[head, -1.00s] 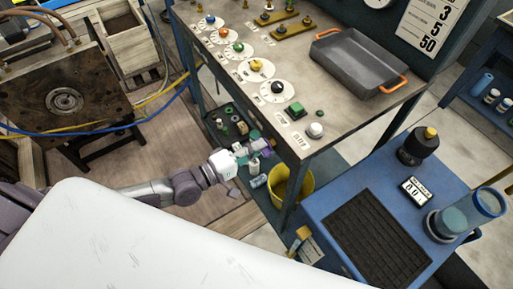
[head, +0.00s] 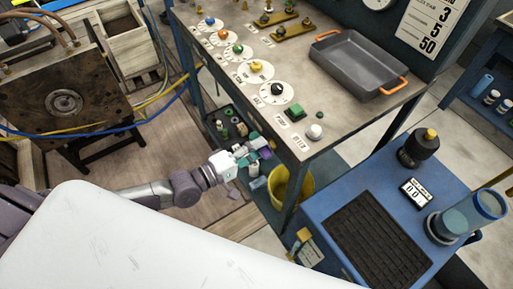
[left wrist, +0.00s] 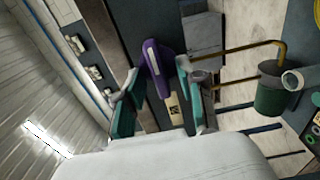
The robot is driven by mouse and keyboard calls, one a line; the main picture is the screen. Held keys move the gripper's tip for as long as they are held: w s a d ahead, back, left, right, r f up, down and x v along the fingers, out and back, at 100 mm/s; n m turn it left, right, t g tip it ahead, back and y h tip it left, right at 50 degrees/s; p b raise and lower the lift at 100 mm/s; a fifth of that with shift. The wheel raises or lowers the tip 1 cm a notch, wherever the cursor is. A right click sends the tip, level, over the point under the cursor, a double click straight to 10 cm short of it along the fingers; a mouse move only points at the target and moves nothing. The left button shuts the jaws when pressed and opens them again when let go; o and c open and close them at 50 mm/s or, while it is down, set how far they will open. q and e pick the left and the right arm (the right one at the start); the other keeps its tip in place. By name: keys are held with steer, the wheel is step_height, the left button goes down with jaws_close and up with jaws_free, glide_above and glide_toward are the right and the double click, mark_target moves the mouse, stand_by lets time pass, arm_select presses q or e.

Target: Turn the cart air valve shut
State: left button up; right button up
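A purple handle-like piece with a cream label (left wrist: 156,60) lies between the two teal fingertips of my left gripper (left wrist: 159,72) in the left wrist view. It appears to be the valve lever, but its fitting is hidden. The fingers stand apart on either side, with narrow gaps at the tips; contact is not clear. In the head view my left gripper (head: 254,148) is low beside the bench's front leg, with the purple piece (head: 265,153) at its fingertips. My right gripper is not in view.
The bench (head: 345,120) with knobs and a grey tray (head: 354,64) stands above and right of the gripper. A yellow bucket (head: 304,186) is close right on the lower shelf. A blue cart (head: 320,205) is at right. Open floor (head: 180,120) lies left.

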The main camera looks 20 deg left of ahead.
arm_select(q)
steer(key=v, duration=1.2)
